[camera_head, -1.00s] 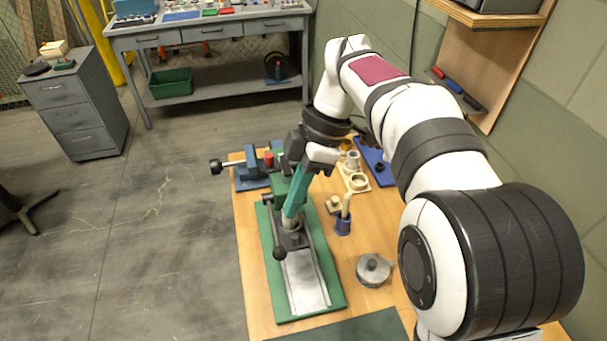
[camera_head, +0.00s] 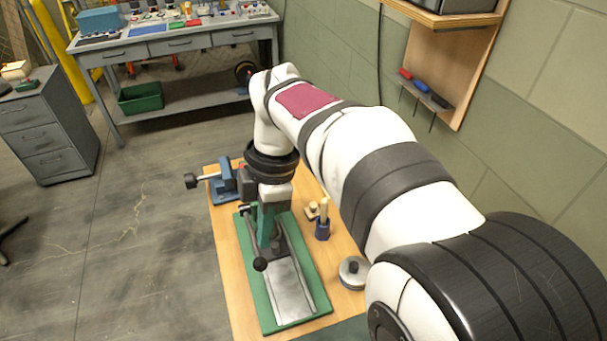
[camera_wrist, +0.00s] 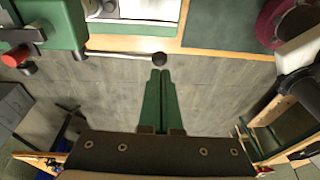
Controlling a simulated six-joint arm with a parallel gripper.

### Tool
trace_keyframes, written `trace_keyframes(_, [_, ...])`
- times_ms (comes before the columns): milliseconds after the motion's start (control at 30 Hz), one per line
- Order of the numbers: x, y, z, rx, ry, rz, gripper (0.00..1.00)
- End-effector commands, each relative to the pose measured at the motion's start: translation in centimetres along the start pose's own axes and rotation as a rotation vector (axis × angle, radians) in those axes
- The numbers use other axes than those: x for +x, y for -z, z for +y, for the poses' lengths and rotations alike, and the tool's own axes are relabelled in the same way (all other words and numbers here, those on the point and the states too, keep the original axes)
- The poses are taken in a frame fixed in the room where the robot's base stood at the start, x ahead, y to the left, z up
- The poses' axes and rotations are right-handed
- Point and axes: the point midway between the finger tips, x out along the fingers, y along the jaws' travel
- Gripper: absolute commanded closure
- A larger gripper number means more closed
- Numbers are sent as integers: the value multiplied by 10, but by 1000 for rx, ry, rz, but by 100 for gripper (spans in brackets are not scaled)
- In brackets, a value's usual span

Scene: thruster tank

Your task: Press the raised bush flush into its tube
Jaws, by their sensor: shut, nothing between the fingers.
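My gripper (camera_head: 265,240) has teal-green fingers pointing down at the green press (camera_head: 313,290) on the wooden bench. Its fingers are shut together and empty, and they also show in the wrist view (camera_wrist: 160,74). The press lever, a thin grey bar with a black ball knob (camera_head: 260,264), lies just left of my fingers. In the wrist view the knob (camera_wrist: 158,58) appears just beyond my fingertips; I cannot tell whether they touch. The green press body (camera_wrist: 62,22) is at the upper left there. I cannot make out the raised bush or its tube; my gripper covers part of the press.
A blue vise (camera_head: 226,182) stands behind the press at the left. A blue pot (camera_head: 322,230) with upright sticks and a round metal lidded piece (camera_head: 353,272) stand to the right. My arm crosses over the bench's right side. The floor left of the bench is clear.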

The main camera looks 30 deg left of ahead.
Motion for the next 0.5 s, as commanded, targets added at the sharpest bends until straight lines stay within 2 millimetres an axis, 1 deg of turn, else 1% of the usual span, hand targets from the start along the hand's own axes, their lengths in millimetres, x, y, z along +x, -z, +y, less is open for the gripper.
trace_keyframes(33, [10, 0, -1, -1, 3, 1, 100])
trace_keyframes(100, [22, 0, -1, 0, 3, 1, 100])
trace_keyframes(200, [35, 0, 0, -1, 2, 1, 100])
trace_keyframes(333, [43, 0, 0, 0, 0, 0, 100])
trace_keyframes(500, [45, 0, 0, 0, 0, 1, 100])
